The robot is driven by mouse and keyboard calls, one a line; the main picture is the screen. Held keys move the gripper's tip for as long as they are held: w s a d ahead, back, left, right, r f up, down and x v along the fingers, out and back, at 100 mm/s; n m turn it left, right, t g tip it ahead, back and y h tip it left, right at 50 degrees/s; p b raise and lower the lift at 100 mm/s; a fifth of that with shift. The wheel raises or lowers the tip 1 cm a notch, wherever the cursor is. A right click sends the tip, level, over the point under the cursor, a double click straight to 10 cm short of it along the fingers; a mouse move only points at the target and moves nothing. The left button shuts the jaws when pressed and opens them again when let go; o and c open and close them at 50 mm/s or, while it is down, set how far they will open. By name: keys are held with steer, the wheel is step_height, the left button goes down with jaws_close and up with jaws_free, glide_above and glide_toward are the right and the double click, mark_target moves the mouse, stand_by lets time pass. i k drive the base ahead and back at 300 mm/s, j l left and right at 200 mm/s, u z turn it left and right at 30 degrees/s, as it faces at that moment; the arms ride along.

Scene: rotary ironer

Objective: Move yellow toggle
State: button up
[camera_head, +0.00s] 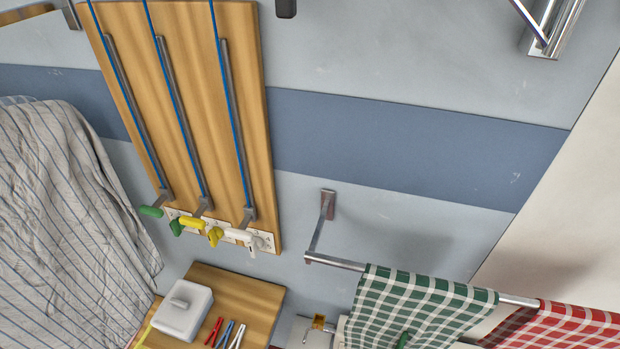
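The yellow toggle (192,223) is a small bar at the foot of the middle metal track on the wooden board (185,90). A yellow piece (215,237) sits just to its right and lower; I cannot tell whether they are joined. A green toggle (151,211) is at the left track's foot, with a green piece (177,228) near it. A white toggle (238,234) is at the right track's foot, with a white piece (252,250) below. Blue cords (165,70) run up along the tracks. My gripper is not in view.
A striped cloth (55,210) hangs at the left. A wooden shelf (255,308) below the board holds a white lidded box (183,312) and red, blue and white clothespins (228,334). A metal rail (336,262) with green and red checked towels (415,310) is at the lower right.

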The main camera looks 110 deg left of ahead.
mark_target(195, 221)
steer(key=u, duration=4.35)
